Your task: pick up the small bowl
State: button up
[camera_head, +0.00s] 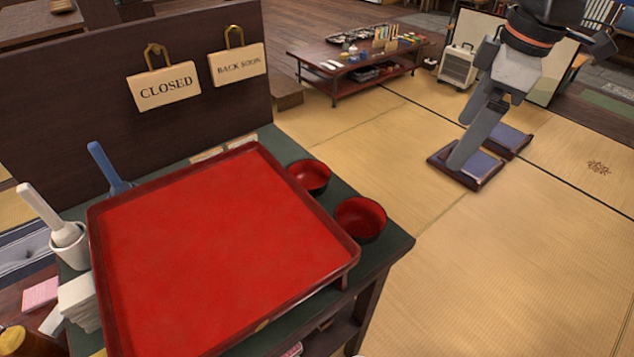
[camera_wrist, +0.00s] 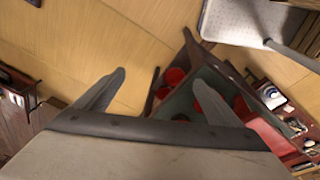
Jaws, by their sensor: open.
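Two small bowls, red inside and dark outside, stand on the green counter top (camera_head: 392,250) to the right of the large red tray. One bowl (camera_head: 309,174) is farther back and the other bowl (camera_head: 360,217) is nearer, close to the counter's right edge. My gripper (camera_head: 464,142) is open and empty, high at the upper right, well apart from both bowls. In the wrist view my gripper (camera_wrist: 159,78) shows spread fingers with nothing between them. Several red shapes (camera_wrist: 176,76) show near the counter there; I cannot tell which are these bowls.
The red tray (camera_head: 215,250) fills most of the counter. A dark panel (camera_head: 110,110) with two hanging signs stands behind it. White and blue handled items (camera_head: 68,240) are at the left. A low table (camera_head: 360,65) stands farther back.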

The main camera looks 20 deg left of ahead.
jog(key=s+a+r+n+g, duration=0.1)
jog(key=a+n, duration=0.2)
jog(key=a, duration=0.3)
jog(key=a+r+n, duration=0.2)
jog(key=a, duration=0.4)
jog(key=n+g+h, duration=0.1)
jog(key=n, duration=0.5)
send_near(306, 187)
jog(key=shift+w+d+f, duration=0.15)
jog(key=shift+d+f, duration=0.2)
jog(key=shift+f, duration=0.45)
jog(key=shift+s+a+f, duration=0.15)
jog(key=shift+a+f, duration=0.05)
jog(key=shift+f, duration=0.65)
jog(key=shift+s+a+f, duration=0.15)
jog(key=shift+a+f, duration=0.05)
jog(key=shift+f, duration=0.6)
jog(key=shift+s+a+f, duration=0.15)
jog(key=shift+a+f, duration=0.1)
jog(key=shift+f, duration=0.6)
jog(key=c, duration=1.2)
